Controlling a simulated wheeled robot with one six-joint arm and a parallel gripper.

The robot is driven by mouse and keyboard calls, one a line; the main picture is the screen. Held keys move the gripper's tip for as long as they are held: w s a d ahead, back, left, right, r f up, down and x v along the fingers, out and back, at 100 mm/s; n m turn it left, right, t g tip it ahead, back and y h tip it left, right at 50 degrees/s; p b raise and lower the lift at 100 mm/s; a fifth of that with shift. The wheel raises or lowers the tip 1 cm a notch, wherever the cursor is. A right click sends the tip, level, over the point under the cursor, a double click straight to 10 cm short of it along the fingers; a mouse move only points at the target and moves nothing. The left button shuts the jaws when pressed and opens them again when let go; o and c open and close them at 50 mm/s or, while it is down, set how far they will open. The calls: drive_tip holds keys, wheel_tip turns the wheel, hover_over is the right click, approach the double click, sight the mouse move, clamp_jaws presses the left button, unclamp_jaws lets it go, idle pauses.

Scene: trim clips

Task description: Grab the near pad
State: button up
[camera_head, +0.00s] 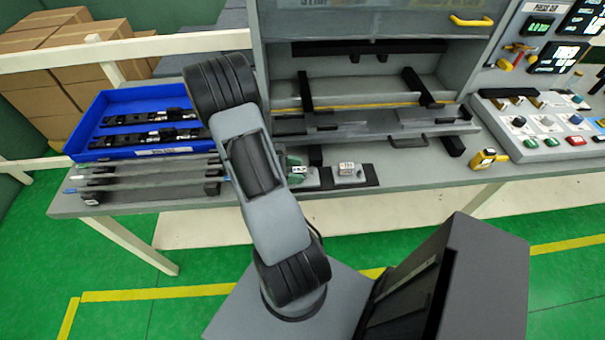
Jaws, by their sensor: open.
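My arm rises through the middle of the view, and its links cover part of the bench. My gripper cannot be made out; it may be behind the arm links. A small grey block with a pale label (348,171) sits on a dark strip (371,174) at the bench's front edge, just right of my arm. Beside it, a grey and green piece (297,172) is partly hidden by my arm. I cannot tell which of these is the near pad.
A blue tray (118,152) with black parts stands left, with long rods (130,188) in front. A grey press frame (270,60) stands behind. A yellow device (485,158) and a button panel (545,125) are right. Bench between strip and yellow device is mostly clear.

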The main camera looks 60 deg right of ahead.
drive_tip(key=shift+x, duration=0.8)
clamp_jaws()
